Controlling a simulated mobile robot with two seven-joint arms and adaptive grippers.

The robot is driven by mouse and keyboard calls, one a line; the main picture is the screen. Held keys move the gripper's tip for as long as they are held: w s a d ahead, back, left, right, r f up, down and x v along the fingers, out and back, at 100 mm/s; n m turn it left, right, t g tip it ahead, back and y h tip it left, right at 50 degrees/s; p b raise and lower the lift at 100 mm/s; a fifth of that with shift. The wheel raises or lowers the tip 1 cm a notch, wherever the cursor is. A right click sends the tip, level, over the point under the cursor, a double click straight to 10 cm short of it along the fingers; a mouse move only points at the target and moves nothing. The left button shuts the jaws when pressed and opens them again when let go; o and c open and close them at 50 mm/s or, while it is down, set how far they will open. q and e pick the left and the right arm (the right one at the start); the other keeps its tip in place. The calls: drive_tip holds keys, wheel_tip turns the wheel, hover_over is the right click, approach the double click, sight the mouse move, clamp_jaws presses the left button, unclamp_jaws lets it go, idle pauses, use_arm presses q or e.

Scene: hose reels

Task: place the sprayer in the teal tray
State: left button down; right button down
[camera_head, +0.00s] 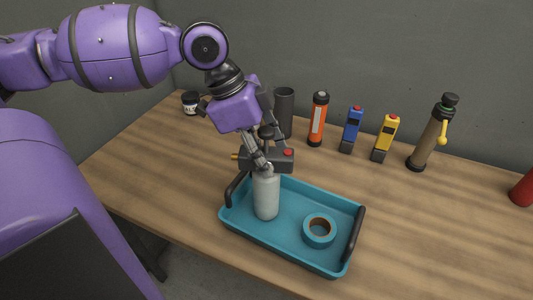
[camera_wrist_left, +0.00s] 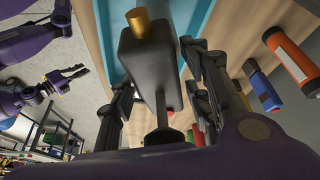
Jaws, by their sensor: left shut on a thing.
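The sprayer has a pale grey bottle (camera_head: 266,196) and a dark head (camera_head: 281,160) with a brass nozzle and a red button. It is upright over the left half of the teal tray (camera_head: 292,258). Whether its base touches the tray floor I cannot tell. My left gripper (camera_head: 260,160) comes from above and is shut on the sprayer's head. In the left wrist view the dark head (camera_wrist_left: 150,60) with its brass nozzle sits between the fingers and hides much of the tray. My right gripper (camera_wrist_left: 70,78) shows small at the left of that view, empty, fingers apart.
A roll of teal tape (camera_head: 319,231) lies in the tray's right half. The tray has dark handles. Behind stand a dark cup (camera_head: 284,110), an orange flashlight (camera_head: 318,120), blue (camera_head: 351,130) and yellow (camera_head: 385,138) devices and a tan pump (camera_head: 430,137). The table's right front is clear.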

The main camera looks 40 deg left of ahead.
use_arm(q)
drive_tip(key=shift+r, duration=0.1)
drive_tip(key=c, duration=1.2)
unclamp_jaws()
drive_tip(key=shift+o, duration=1.3)
use_arm(e)
drive_tip(key=shift+s+d+f, duration=0.15)
drive_tip(key=shift+s+f, duration=0.05)
drive_tip(key=shift+s, duration=0.45)
